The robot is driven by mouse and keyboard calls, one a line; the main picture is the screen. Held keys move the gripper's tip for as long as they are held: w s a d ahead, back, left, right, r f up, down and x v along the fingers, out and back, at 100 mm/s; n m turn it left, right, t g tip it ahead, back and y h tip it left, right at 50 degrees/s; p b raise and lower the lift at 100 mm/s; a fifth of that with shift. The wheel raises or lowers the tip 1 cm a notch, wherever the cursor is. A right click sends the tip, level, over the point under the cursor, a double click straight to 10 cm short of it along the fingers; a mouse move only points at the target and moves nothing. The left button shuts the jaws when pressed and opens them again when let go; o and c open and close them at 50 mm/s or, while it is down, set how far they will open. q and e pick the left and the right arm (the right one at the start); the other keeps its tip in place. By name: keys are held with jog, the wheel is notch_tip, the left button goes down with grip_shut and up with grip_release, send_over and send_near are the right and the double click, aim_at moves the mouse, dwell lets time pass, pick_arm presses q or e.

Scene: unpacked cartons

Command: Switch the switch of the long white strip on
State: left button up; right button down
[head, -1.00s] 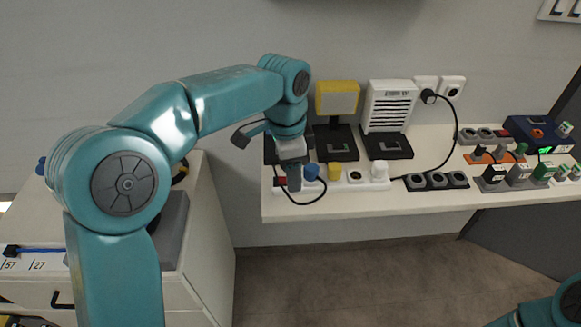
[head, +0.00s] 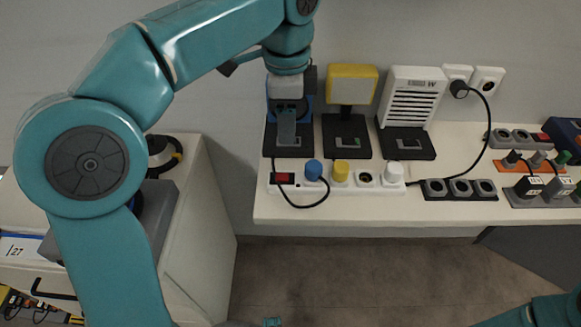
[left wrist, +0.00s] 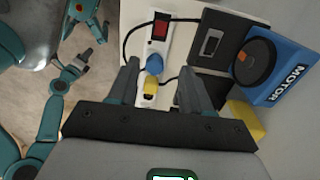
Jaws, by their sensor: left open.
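The long white strip (head: 350,188) lies along the front of the white shelf. Its red rocker switch (head: 284,178) is at the left end, and it also shows in the left wrist view (left wrist: 161,25). I cannot tell which way the rocker is tipped. A blue plug (head: 313,169), a yellow plug (head: 341,170) and a white plug (head: 393,173) sit in the strip. My left gripper (head: 287,130) is open and empty, appearing above the switch in the head view. In the left wrist view its fingertips (left wrist: 158,74) frame the plugs.
Behind the strip stand a blue motor unit (left wrist: 286,72), a yellow lamp (head: 352,85) and a white louvred unit (head: 411,97), on black bases. A black cable loops before the switch. A black socket strip (head: 460,188) lies to the right. Floor is open in front.

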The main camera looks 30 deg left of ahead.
aim_at(288, 177)
pick_arm(q)
notch_tip(288, 177, down, 12)
jog(key=b, duration=0.3)
jog(key=shift+s+r+b, duration=0.1)
jog(key=shift+r+b, duration=0.05)
jog(key=shift+b, duration=0.2)
jog(key=shift+f, duration=0.75)
jog(key=shift+d, duration=0.1)
